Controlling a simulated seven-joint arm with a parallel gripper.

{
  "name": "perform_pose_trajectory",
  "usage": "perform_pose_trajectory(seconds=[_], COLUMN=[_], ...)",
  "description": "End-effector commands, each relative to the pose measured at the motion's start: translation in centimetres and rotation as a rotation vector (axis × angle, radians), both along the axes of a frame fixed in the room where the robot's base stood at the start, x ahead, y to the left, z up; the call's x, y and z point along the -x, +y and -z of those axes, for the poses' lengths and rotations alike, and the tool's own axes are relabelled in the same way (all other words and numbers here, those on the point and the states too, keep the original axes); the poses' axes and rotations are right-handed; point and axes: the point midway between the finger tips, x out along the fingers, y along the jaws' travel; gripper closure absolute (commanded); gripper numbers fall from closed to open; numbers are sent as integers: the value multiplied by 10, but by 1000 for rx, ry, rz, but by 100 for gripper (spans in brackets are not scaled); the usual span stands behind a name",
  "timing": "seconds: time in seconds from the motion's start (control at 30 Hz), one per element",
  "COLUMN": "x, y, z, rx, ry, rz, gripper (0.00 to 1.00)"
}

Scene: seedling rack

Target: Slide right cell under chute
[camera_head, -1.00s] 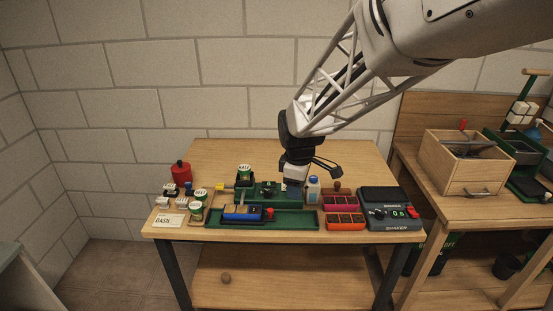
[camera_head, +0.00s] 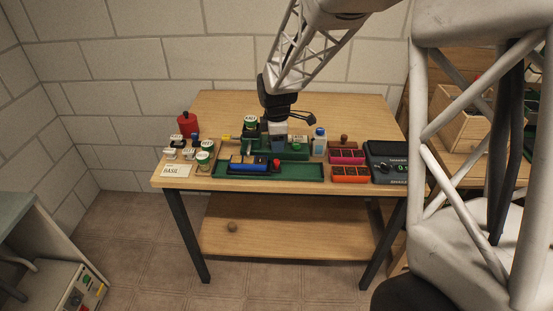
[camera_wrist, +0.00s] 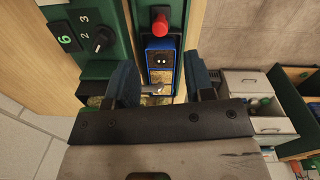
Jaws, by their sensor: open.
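The blue slide (camera_head: 250,166) with its cells lies in the long green tray (camera_head: 225,172), with a red knob (camera_head: 276,163) at its right end. In the wrist view the blue slide (camera_wrist: 148,58) shows between my fingertips, its red knob (camera_wrist: 160,26) beyond. A dark cell face with two pale dots is nearest the knob. My gripper (camera_wrist: 162,78) is open, one finger on either side of the slide in the picture; I cannot tell whether they touch it. In the head view my gripper (camera_head: 278,143) is over the tray's back part. A small metallic spout, perhaps the chute (camera_wrist: 152,88), shows between the fingers.
A green housing with a numbered dial (camera_wrist: 101,40) stands close beside the slide. A KALE can (camera_head: 250,119) is behind it.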

Motion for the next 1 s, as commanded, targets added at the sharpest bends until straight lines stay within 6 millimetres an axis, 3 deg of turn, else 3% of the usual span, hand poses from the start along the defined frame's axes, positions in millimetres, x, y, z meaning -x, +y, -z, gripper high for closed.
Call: perform_pose_trajectory(seconds=[0.27,0.8,1.0], x=[0,-2,-3], y=[0,0,1], z=[7,63,75], rx=[0,-1,-1], ry=[1,2,0], rz=[1,1,1], gripper=[51,51,51])
